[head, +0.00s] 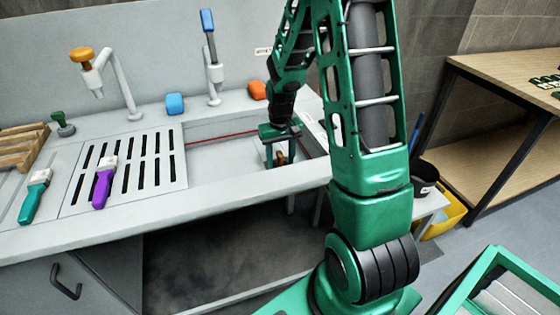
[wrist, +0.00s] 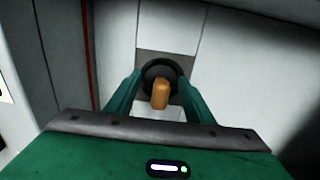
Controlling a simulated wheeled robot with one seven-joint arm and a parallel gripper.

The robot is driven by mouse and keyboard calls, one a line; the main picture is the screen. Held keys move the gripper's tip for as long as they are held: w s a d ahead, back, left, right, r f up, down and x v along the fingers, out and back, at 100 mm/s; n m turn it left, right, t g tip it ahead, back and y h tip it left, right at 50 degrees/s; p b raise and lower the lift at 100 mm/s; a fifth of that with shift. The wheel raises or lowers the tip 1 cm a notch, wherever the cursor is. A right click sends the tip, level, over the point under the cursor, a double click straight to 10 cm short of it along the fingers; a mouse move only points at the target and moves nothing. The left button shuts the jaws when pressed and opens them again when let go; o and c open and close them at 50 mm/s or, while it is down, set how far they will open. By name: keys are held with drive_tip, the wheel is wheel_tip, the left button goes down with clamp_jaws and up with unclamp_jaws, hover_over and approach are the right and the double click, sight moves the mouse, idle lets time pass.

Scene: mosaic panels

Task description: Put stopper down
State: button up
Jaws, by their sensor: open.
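The stopper (wrist: 160,95) has an orange-brown handle and a dark round base, seen from above in the wrist view. In the head view the stopper (head: 280,157) shows as a small brown piece in the sink basin (head: 225,130). My gripper (wrist: 160,78) is open, with one green finger on each side of the stopper. In the head view my gripper (head: 279,146) reaches down into the basin. A drain opening under the stopper is not visible.
A slotted drainboard (head: 125,170) with a purple brush (head: 104,183) lies left of the basin. A teal brush (head: 35,196) lies further left. Taps, a blue sponge (head: 175,104) and an orange sponge (head: 257,90) line the back. The basin's front rim (head: 230,193) is clear.

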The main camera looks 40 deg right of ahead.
drive_tip(key=shift+a, duration=0.45)
drive_tip(key=shift+w+r, duration=0.1)
drive_tip(key=shift+r, duration=0.2)
drive_tip(key=r, duration=1.2)
drive_tip(key=shift+d+r, duration=0.1)
drive_tip(key=shift+d, duration=0.1)
drive_tip(key=shift+m, duration=0.8)
drive_tip(key=s+r, duration=0.2)
drive_tip(key=s, duration=0.3)
drive_tip(key=s+r, duration=0.1)
drive_tip(key=s, duration=0.4)
drive_tip(key=s+r, duration=0.2)
drive_tip(key=s, duration=0.2)
drive_tip(key=shift+s+a+r, duration=0.1)
drive_tip(key=shift+s+r, duration=0.25)
drive_tip(key=shift+s, duration=0.05)
drive_tip(key=s+a+m, duration=0.1)
drive_tip(key=s+a, duration=0.1)
drive_tip(key=s, duration=1.1)
drive_tip(key=shift+s+f+m, duration=0.2)
drive_tip(key=shift+f+m, duration=0.05)
drive_tip(key=shift+m, duration=0.05)
drive_tip(key=shift+a, duration=0.1)
